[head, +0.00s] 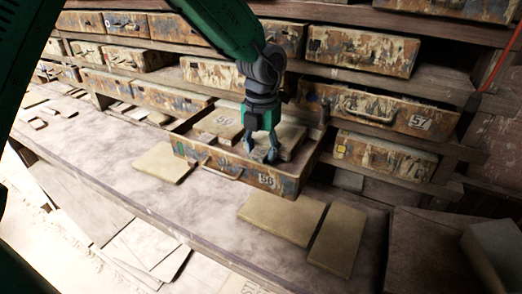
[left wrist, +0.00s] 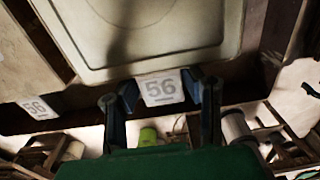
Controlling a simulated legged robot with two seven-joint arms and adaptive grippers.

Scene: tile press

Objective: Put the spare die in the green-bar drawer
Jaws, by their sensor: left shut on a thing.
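A drawer marked 56 (head: 232,172) stands pulled out of the shelving, with pale slab-like dies in it. One die with a 56 tag (head: 222,122) lies in its left part. My left gripper (head: 264,152) is over the drawer's right part, shut on a second pale die (head: 291,138). In the left wrist view this die (left wrist: 150,38) fills the top, and its 56 tag (left wrist: 160,87) sits between the fingers. Whether it rests on the drawer floor is unclear. My right gripper is not in view.
Two pale slabs (head: 282,215) (head: 338,238) lie on the bench in front of the drawer, and another slab (head: 162,163) lies to its left. Closed, worn drawers, one marked 57 (head: 380,108) and one with a yellow tag (head: 385,156), fill the shelving. The front bench is partly clear.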

